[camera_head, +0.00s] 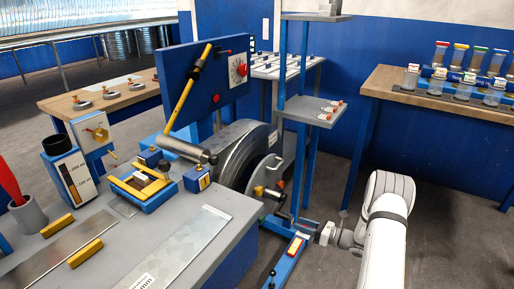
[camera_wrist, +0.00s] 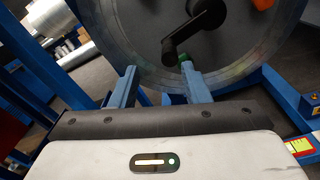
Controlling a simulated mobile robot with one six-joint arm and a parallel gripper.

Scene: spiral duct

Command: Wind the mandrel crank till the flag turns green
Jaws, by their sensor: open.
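The mandrel's round grey end plate (camera_wrist: 120,30) fills the top of the wrist view. It also shows in the head view (camera_head: 267,172), on the side of the dark drum. Nothing shows between the fingers. I cannot make out the flag for certain.
A blue floor beam with a red and yellow block (camera_head: 296,246) lies below the crank. A blue post with grey shelves (camera_head: 303,110) rises behind it. The grey workbench (camera_head: 165,250) stands left, a wooden table (camera_head: 420,100) right.

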